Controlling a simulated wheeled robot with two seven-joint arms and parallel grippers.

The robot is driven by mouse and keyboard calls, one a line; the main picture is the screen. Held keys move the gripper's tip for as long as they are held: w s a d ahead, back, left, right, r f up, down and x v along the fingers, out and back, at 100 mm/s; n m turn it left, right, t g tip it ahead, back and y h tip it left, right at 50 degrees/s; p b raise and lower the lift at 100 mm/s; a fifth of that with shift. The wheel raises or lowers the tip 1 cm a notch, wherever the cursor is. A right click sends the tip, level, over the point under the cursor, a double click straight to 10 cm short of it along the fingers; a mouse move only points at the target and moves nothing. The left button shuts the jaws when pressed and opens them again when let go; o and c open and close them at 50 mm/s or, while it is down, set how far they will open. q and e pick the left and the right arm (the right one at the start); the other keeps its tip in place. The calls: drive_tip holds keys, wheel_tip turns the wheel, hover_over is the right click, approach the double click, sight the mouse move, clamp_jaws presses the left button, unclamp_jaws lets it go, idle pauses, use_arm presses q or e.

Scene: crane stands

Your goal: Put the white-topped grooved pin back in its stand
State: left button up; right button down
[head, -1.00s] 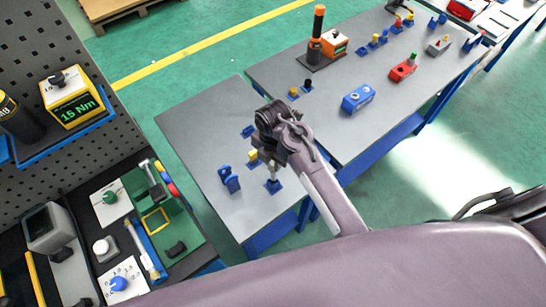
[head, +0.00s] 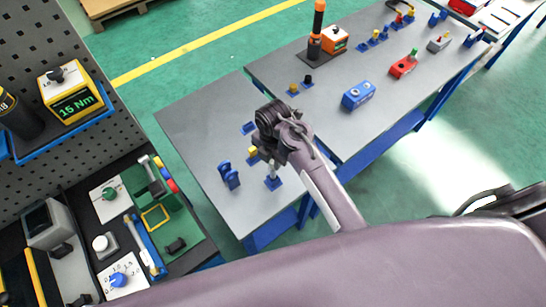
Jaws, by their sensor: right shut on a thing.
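My right gripper (head: 268,150) is over the front part of the near grey table and points down. It is shut on a slim pale pin (head: 271,168), most of which its dark fingers hide. I take this to be the white-topped grooved pin, but its top and groove do not show. A small blue stand (head: 273,183) is on the table directly below the pin. The pin's lower end looks to be at or just above this stand; I cannot tell whether it is inside. My left gripper is not in view.
A yellow-topped piece (head: 253,153) stands close to the left of my right gripper, and a blue bracket (head: 229,177) farther left. Another blue stand (head: 248,128) is behind. A blue box (head: 357,97) sits on the far table. The near table's left part is clear.

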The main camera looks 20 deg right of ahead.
drive_tip(key=shift+f+b, duration=0.65)
drive_tip(key=shift+f, duration=1.25)
drive_tip(key=c, duration=1.2)
unclamp_jaws()
wheel_tip(320, 180, up, 3)
drive_tip(key=p, duration=0.3)
drive_tip(key=shift+p, duration=0.3)
drive_tip(key=shift+r, duration=1)
